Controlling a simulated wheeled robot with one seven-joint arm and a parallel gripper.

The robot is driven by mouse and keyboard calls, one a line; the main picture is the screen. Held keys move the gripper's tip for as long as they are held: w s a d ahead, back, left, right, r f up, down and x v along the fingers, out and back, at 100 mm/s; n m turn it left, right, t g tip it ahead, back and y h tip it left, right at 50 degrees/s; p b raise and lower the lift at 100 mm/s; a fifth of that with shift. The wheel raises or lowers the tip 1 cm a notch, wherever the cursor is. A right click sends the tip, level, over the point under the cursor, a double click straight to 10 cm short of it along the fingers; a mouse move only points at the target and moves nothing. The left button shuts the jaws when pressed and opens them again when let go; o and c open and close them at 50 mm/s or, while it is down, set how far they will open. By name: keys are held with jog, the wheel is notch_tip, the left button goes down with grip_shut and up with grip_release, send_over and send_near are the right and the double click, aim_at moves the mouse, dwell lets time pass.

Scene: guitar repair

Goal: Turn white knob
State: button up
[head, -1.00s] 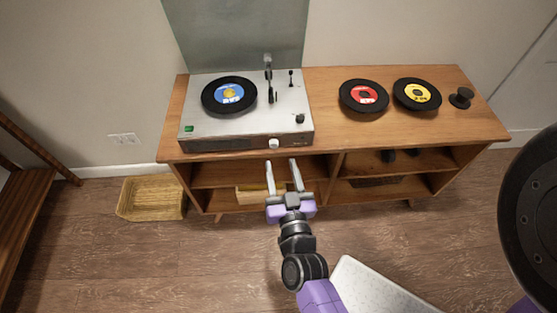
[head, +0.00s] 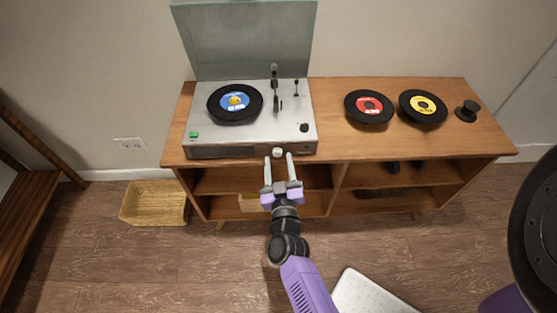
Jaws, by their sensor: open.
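The white knob (head: 278,152) is a small round knob on the front face of the record player (head: 215,152). The record player is silver-grey with its clear lid raised and a black record with a blue label (head: 235,103) on its platter. My gripper (head: 278,156) is open, its two pale fingers pointing at the front face. In the head view the fingertips lie at either side of the white knob. I cannot tell whether they touch it or stop just short of it. The knob itself shows between the tips.
The record player stands on a wooden cabinet (head: 335,110) with open shelves below. A red-label record (head: 370,107), a yellow-label record (head: 423,107) and a small black object (head: 467,111) lie to the right. A woven basket (head: 154,203) stands on the floor at left.

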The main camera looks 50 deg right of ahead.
jog(key=shift+w+d, duration=0.35)
jog(key=shift+c, duration=0.3)
grip_shut()
jog(key=shift+m, duration=0.4)
jog(key=m, duration=0.5)
jog(key=shift+m, duration=0.3)
jog(key=m+b, duration=0.1)
jog(key=m, duration=0.4)
jog(key=shift+m+h, duration=0.3)
